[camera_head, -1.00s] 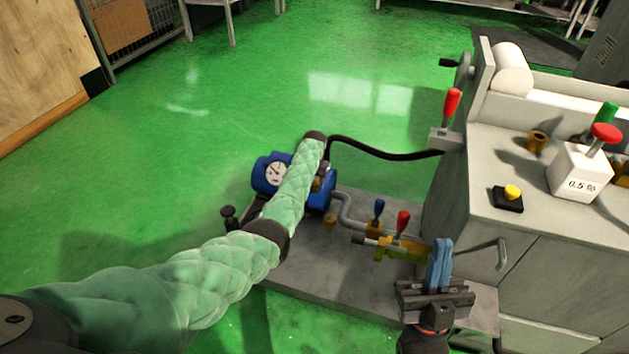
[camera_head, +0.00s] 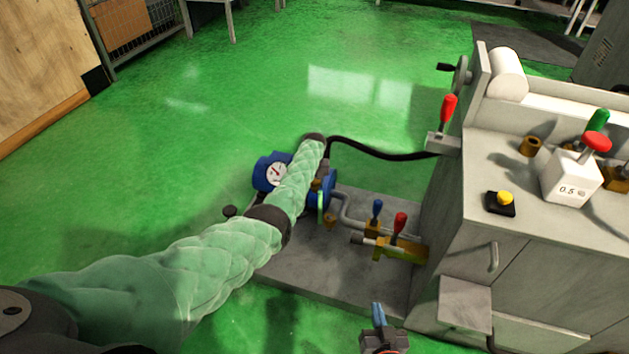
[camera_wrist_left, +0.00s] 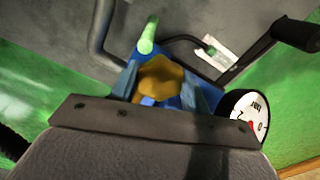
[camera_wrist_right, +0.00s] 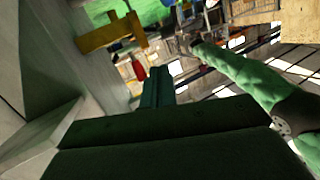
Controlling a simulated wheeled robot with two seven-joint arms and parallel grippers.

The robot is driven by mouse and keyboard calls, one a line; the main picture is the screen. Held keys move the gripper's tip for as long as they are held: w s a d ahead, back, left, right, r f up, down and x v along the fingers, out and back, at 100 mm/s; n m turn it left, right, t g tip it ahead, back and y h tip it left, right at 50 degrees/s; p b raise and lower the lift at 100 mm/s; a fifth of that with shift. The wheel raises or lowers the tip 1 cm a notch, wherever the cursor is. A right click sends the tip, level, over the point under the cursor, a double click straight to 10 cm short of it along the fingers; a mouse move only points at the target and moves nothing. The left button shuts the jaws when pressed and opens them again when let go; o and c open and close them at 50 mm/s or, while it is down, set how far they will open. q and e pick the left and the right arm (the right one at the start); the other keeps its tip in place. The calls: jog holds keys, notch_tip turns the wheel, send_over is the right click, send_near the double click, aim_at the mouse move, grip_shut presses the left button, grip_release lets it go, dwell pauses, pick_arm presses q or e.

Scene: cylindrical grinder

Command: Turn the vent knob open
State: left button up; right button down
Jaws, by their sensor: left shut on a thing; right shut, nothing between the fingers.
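In the left wrist view a rounded brass-coloured vent knob (camera_wrist_left: 162,80) sits on a blue body with a pale green-tipped part behind it. My left gripper (camera_wrist_left: 165,84) has one blue finger on each side of the knob and is shut on it. In the head view my padded left arm hides the knob and most of the gripper beside the blue pump unit (camera_head: 266,172). A round white gauge (camera_head: 277,174) faces up there; it also shows in the left wrist view (camera_wrist_left: 245,115). My right gripper (camera_head: 378,316) is shut and empty, in front of the base plate; its fingers touch nothing.
Pipes with a blue-handled valve (camera_head: 377,209) and a red-handled valve (camera_head: 399,223) stand right of the pump on a grey plate (camera_head: 345,275). The grey grinder cabinet (camera_head: 530,280) blocks the right. A black hose (camera_head: 385,153) runs between. Green floor (camera_head: 210,140) is clear behind.

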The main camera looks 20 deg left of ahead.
pick_arm(q)
jog(key=shift+n+p, duration=0.5)
jog(key=shift+n, duration=0.7)
jog(key=n+p, duration=0.1)
jog(key=n, duration=0.3)
jog(key=shift+n, duration=2.5)
pick_arm(e)
jog(key=s+f+g, duration=0.4)
jog(key=s+f, duration=0.2)
jog(key=f, duration=0.3)
jog(key=s+d+f+g+h, duration=0.1)
jog(key=s+f+g, duration=0.2)
jog(key=s+f, duration=0.4)
jog(key=shift+d+f+g, duration=0.25)
jog(key=shift+f+g, duration=0.15)
jog(key=shift+f, duration=1.1)
jog(key=shift+s, duration=0.1)
pick_arm(q)
jog(key=o, duration=1)
